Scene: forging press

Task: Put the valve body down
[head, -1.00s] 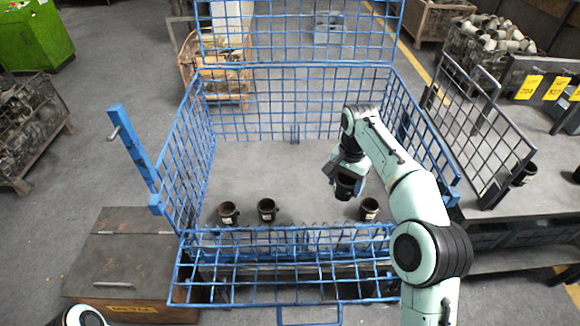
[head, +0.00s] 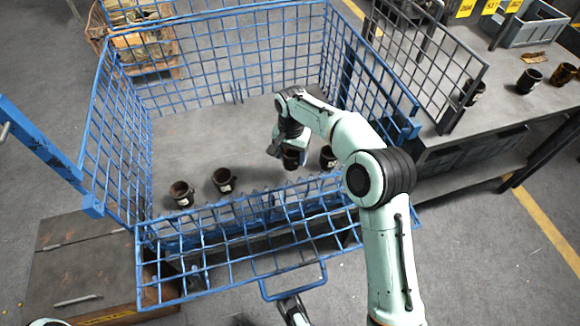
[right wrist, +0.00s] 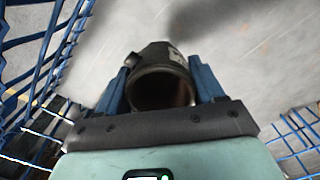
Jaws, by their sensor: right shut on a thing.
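My right gripper (head: 289,153) is shut on a dark valve body (head: 292,160) inside the blue wire cage. In the right wrist view the valve body (right wrist: 160,90) sits between the two blue fingers, its round opening facing the camera. It is close to the cage floor; I cannot tell whether it touches. Other dark valve bodies stand on the floor near the front: one (head: 181,194) and another (head: 224,181) to the left, and one (head: 328,158) just right of the held one, partly behind my arm.
The blue cage (head: 225,55) has mesh walls, and its front mesh panel (head: 240,235) lies folded outward. The cage floor behind the row is clear. A grey table (head: 500,85) with more dark parts stands at right; a brown box (head: 70,262) stands at lower left.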

